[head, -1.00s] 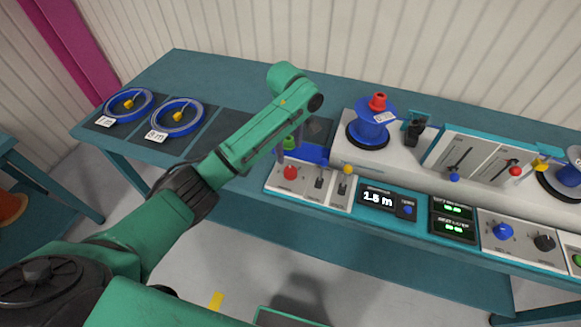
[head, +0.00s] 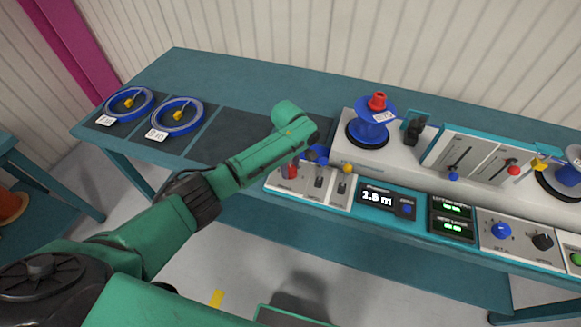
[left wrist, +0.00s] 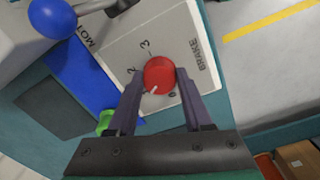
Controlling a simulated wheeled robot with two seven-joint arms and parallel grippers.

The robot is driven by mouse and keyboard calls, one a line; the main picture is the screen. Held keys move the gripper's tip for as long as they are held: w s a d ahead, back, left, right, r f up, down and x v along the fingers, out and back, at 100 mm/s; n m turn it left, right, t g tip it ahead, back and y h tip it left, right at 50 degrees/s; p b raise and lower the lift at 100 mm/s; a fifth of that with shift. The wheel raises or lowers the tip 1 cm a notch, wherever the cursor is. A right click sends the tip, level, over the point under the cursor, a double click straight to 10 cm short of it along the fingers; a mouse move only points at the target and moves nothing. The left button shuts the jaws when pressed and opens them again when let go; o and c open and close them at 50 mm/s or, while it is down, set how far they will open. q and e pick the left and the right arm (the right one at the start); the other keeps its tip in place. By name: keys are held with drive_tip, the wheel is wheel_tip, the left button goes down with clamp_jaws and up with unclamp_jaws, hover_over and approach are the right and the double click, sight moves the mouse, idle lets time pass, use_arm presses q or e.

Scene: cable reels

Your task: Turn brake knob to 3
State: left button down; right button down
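The red brake knob (left wrist: 160,73) sits on the white panel by the word BRAKE, with the figures 2 and 3 beside it. Its white mark points to the lower left in the left wrist view, away from the 3. The knob also shows in the head view (head: 289,171), partly covered. My left gripper (left wrist: 160,80) has one finger on each side of the knob, with no clear gap; it looks shut on it. In the head view my left arm hides most of the fingers. My right gripper is in neither view.
A blue ball handle (left wrist: 52,18) stands close to the gripper. A yellow-topped switch (head: 347,168) and a display (head: 378,197) are to the right. A blue reel (head: 371,125) stands behind. Two blue cable coils (head: 177,116) lie at left; bench between is clear.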

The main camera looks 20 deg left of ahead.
use_arm(q)
drive_tip(key=shift+m, duration=0.4)
drive_tip(key=shift+m+p, duration=0.5)
drive_tip(key=shift+p, duration=0.05)
drive_tip(key=shift+m+p, duration=0.5)
drive_tip(key=shift+m, duration=0.7)
drive_tip(key=m, duration=0.2)
drive_tip(key=shift+m+p, duration=0.35)
drive_tip(key=shift+m, duration=0.05)
drive_tip(key=m, duration=0.3)
drive_tip(key=shift+m, duration=0.3)
drive_tip(key=m, duration=0.6)
drive_tip(key=shift+g, duration=0.3)
drive_tip(key=m, duration=0.4)
drive_tip(key=shift+m, duration=1.6)
drive_tip(key=shift+w, duration=0.1)
